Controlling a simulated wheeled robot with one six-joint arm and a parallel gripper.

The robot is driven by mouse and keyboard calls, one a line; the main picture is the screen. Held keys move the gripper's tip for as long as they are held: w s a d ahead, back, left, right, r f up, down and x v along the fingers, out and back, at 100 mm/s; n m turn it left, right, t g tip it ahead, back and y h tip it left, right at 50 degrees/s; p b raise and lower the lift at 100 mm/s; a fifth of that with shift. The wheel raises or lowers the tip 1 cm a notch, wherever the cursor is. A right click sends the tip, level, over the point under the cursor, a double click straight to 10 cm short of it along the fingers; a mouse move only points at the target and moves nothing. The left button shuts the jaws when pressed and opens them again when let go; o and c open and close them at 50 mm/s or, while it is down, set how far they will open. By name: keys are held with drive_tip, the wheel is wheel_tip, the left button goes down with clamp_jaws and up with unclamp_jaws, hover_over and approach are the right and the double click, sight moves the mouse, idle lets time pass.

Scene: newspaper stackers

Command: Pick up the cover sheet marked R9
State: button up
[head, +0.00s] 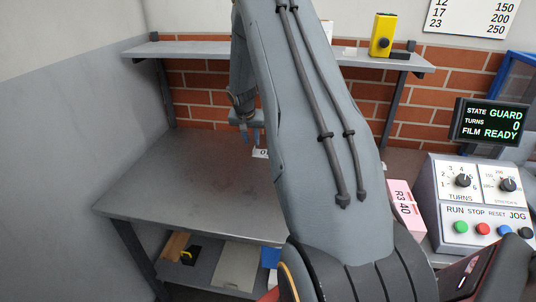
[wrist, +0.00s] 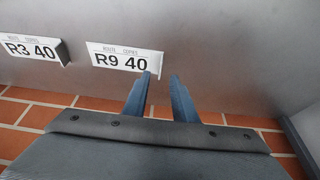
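The cover sheet marked R9 40 (wrist: 113,63) is a white card lying on the grey metal surface in the wrist view. My gripper (wrist: 161,76) is open and empty, its two blue fingers apart. The left fingertip appears just by the lower right corner of the R9 sheet; I cannot tell whether it touches. In the head view my gripper (head: 252,136) hangs over the back of the bench, beside a white card (head: 261,154) mostly hidden by my arm; its route mark is not readable.
The grey bench (head: 180,185) is clear at left. A shelf (head: 195,50) spans the brick wall above. A pink R3 40 block (head: 403,208) and a control panel (head: 478,200) stand at right.

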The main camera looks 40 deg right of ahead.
drive_tip(key=shift+p+x, duration=1.3)
drive_tip(key=shift+x, duration=1.4)
drive_tip(key=shift+s+a, duration=0.1)
clamp_jaws()
